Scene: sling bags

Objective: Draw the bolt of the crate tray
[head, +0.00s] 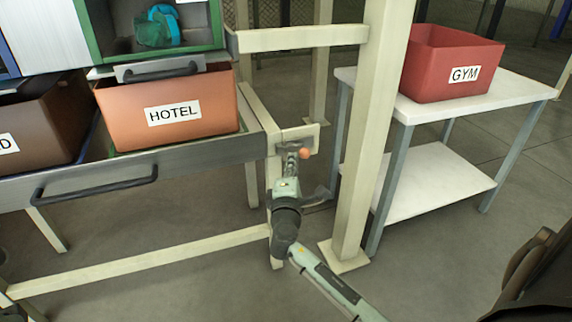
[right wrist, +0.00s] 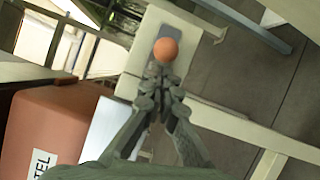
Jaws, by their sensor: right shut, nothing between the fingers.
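The crate tray (head: 215,153) has a grey front with a long black handle (head: 95,181) and carries the orange HOTEL crate. At its right end, a grey bolt plate with a round orange knob (head: 305,153) sits by the cream frame post; the knob also shows in the right wrist view (right wrist: 166,50). My right gripper (head: 294,157) is at the knob, its fingers shut and empty. In the right wrist view its fingertips (right wrist: 162,76) point at the knob, just below it in the picture. I cannot tell whether they touch it. My left gripper is not in view.
The HOTEL crate (head: 165,112) stands on the tray, with a brown crate (head: 40,115) to its left. A green-edged tray (head: 150,50) is above. A cream upright (head: 372,130) stands right of my arm. A red GYM crate (head: 450,62) sits on a white table (head: 520,88).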

